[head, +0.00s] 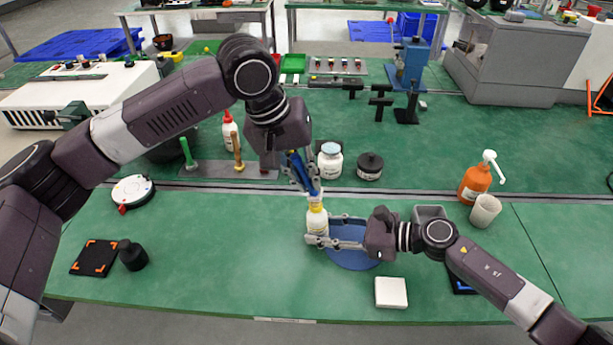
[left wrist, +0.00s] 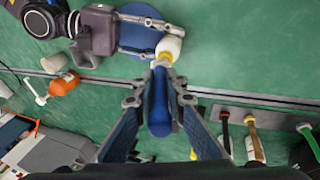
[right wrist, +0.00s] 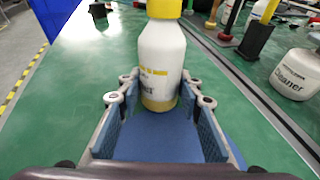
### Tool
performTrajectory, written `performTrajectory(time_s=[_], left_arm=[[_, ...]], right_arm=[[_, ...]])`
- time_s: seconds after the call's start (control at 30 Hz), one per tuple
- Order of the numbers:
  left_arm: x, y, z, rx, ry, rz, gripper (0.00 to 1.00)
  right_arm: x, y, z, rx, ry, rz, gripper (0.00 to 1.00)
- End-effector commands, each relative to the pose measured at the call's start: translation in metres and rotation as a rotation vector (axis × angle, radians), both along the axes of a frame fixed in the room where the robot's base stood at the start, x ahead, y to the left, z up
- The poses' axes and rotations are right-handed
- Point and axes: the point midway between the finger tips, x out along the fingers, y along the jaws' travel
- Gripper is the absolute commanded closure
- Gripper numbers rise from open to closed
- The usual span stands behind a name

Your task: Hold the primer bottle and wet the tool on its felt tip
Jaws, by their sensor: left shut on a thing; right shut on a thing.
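The primer bottle (head: 316,224) is white with a yellow collar and stands upright near the table's middle. My right gripper (head: 325,230) is shut on its body from the right; the right wrist view shows the bottle (right wrist: 160,62) between the fingertips. My left gripper (head: 308,182) is above, shut on a blue-handled tool (left wrist: 159,105) that points down at the bottle. In the left wrist view the tool's end meets the bottle's yellow top (left wrist: 163,58). Whether it touches the felt tip cannot be told, as the tip is hidden.
A blue round mat (head: 352,260) lies beside the bottle, under my right gripper. A white block (head: 391,293) is in front. A white jar (head: 330,161) and a black jar (head: 370,166) stand behind. An orange pump bottle (head: 474,184) and beige cup (head: 485,211) are right.

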Motion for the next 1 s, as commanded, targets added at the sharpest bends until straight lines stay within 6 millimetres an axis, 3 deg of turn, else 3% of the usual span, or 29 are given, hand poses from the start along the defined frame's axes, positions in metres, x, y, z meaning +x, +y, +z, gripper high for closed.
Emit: performTrajectory(time_s=[1.0], left_arm=[[0.000, 0.000, -0.011, -0.001, 0.000, 0.000, 1.00]], right_arm=[[0.000, 0.000, 0.000, 0.000, 0.000, -0.001, 0.80]])
